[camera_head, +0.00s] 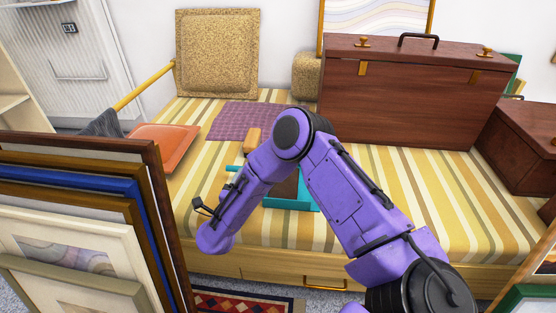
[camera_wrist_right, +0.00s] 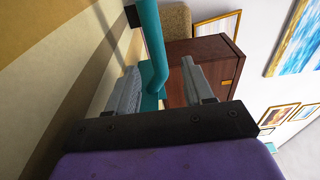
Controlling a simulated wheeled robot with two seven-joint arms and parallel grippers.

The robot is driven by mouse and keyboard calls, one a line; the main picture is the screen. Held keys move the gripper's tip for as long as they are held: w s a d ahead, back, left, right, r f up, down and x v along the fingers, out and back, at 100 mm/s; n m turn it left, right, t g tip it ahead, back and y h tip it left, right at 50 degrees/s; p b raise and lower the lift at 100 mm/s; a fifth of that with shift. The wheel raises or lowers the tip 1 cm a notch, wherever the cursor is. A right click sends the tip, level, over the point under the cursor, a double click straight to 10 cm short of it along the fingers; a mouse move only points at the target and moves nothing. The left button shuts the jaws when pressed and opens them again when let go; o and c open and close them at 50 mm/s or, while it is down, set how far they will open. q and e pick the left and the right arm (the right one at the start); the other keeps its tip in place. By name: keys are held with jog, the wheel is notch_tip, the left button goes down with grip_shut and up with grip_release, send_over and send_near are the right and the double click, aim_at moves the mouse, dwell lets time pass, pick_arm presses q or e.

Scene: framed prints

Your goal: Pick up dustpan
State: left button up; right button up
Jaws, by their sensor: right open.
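The dustpan (camera_head: 300,192) is teal and lies on the striped daybed, partly hidden behind my right arm. A teal piece, likely its handle, shows left of the arm. In the right wrist view the teal handle (camera_wrist_right: 152,38) runs between the two grey fingers of my right gripper (camera_wrist_right: 160,68). The gripper is open, with room between the handle and the right-hand finger. I cannot tell whether the left-hand finger touches it. In the head view the right gripper's fingers are hidden by the arm. My left gripper is not in view.
A large brown case (camera_head: 410,95) stands at the back of the daybed (camera_head: 400,215). Stacked framed prints (camera_head: 75,190) block the front left. A small wooden piece (camera_head: 253,138) sits beside my arm.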

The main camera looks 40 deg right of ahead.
jog(key=x, duration=0.1)
jog(key=b+x, duration=0.1)
jog(key=x, duration=0.1)
jog(key=b+x, duration=0.1)
jog(key=x, duration=0.1)
jog(key=shift+s+d+f, duration=0.2)
jog(key=shift+d+f, duration=0.05)
jog(key=shift+d, duration=0.05)
jog(key=shift+w+d+r, duration=0.15)
jog(key=shift+w+d, duration=0.1)
jog(key=shift+w, duration=0.05)
grip_shut()
jog(key=shift+r, duration=0.1)
